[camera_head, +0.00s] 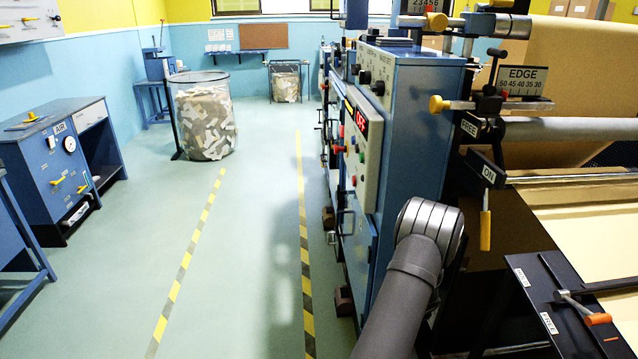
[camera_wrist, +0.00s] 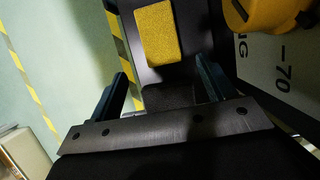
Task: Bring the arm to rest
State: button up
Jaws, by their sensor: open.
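My gripper (camera_wrist: 161,66) shows in the wrist view with its two dark blue fingers spread apart. Nothing is held between them. Beyond the fingertips is a dark bar carrying a yellow rectangular pad (camera_wrist: 155,35); I cannot tell how far off it is. In the head view my grey arm reaches up beside the blue machine, and my gripper is hidden there.
A yellow knob (camera_wrist: 250,12) and a pale scale plate (camera_wrist: 285,75) lie close at right in the wrist view. The blue machine cabinet (camera_head: 415,120) and kraft roll (camera_head: 580,65) stand at right in the head view. The striped floor aisle (camera_head: 245,240) is clear.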

jog(key=x, duration=0.9)
jog(key=shift+f, duration=0.1)
jog(key=shift+r, duration=1.6)
